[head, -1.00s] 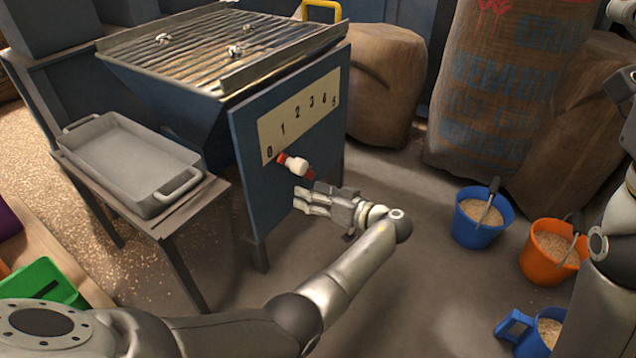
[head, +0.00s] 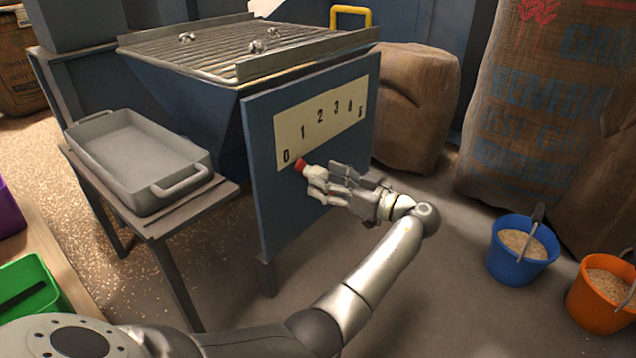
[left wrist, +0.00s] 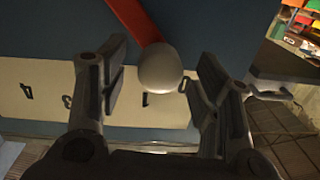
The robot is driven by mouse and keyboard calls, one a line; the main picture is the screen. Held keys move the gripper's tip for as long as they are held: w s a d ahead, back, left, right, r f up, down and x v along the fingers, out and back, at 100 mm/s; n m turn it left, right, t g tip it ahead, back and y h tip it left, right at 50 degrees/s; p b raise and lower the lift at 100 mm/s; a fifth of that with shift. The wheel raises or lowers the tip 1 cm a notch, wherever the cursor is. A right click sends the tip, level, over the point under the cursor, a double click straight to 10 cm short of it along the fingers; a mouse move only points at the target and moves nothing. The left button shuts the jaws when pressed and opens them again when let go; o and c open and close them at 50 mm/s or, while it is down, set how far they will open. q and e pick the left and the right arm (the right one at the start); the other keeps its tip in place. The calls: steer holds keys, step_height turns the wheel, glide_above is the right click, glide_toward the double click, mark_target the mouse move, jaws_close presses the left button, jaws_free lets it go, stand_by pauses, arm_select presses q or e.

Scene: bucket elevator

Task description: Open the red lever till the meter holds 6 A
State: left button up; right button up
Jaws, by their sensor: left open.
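The red lever (head: 300,164) sticks out of the blue panel at the 0 end of a cream number scale (head: 322,122). Its round white knob also shows in the left wrist view (left wrist: 160,68), with the red bar (left wrist: 133,20) running up from it. My left gripper (head: 326,182) is at the knob and hides part of it in the head view. In the left wrist view my left gripper (left wrist: 155,85) is open, with one finger on each side of the knob; I cannot tell whether either touches it. I see no ammeter. My right gripper is out of view.
A grated hopper (head: 240,45) tops the blue panel. A grey tray (head: 135,165) sits on a stand at left. Sacks (head: 415,105) stand behind. A blue bucket (head: 520,265) and an orange bucket (head: 600,300) are on the floor at right. The floor between is clear.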

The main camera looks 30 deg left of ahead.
arm_select(q)
steer(key=shift+a+b, duration=0.4)
steer(key=shift+a, duration=1.1)
steer(key=shift+c, duration=0.2)
jaws_close()
